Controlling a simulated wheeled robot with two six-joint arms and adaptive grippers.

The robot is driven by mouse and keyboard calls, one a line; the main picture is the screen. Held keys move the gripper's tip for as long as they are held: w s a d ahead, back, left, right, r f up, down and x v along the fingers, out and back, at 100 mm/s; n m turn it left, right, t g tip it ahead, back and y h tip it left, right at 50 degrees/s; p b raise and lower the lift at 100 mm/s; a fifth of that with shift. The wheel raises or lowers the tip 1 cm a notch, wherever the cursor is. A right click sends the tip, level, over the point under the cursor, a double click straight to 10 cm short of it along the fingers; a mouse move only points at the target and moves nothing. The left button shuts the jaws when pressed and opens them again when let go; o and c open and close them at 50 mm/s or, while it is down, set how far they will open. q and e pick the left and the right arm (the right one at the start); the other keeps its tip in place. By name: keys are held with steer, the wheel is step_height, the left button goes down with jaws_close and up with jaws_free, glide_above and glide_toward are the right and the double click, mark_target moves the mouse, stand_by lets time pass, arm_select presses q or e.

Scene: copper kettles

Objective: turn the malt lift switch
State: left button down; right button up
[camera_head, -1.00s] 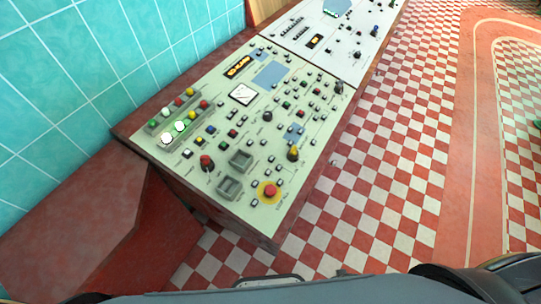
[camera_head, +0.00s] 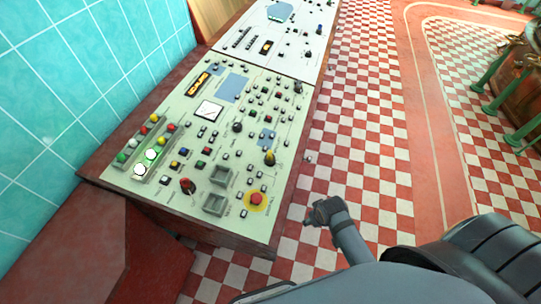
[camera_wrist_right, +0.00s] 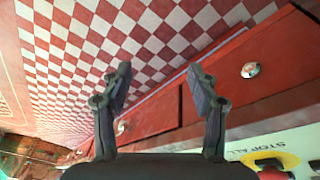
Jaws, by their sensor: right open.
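The control panel (camera_head: 150,192) is a pale slanted desk with many small switches and lamps. A red rotary knob (camera_head: 188,186), a dark knob with a yellowish part (camera_head: 270,158) and a black knob (camera_head: 237,127) stand on it. The labels are too small to read, so I cannot tell which is the malt lift switch. My right gripper (camera_head: 318,213) is just right of the panel's near right edge, apart from it. In the right wrist view the right gripper (camera_wrist_right: 160,85) is open and empty, with the red desk side behind it. My left gripper is not in view.
A red stop button (camera_head: 257,199) on a yellow disc sits at the panel's near right corner; the yellow disc (camera_wrist_right: 284,158) also shows in the right wrist view. The red-and-white checkered floor (camera_head: 365,150) beside the desk is clear. A copper kettle (camera_head: 530,75) stands far right.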

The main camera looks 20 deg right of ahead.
steer(key=w+a+r, duration=0.1)
steer(key=w+r, duration=0.3)
steer(key=r, duration=0.5)
step_height(320, 180, up, 9)
steer(key=n+g, duration=0.2)
steer(key=g, duration=0.1)
glide_above(271, 153)
steer(key=shift+w+r+y, duration=0.2)
steer(key=shift+y, duration=0.2)
steer(key=shift+a+r, duration=0.15)
steer(key=shift+s+f, duration=0.15)
steer(key=shift+f, duration=0.15)
step_height(271, 153, down, 10)
steer(key=shift+r+p, duration=0.1)
steer(key=shift+p, duration=0.65)
steer(key=c, duration=1.2)
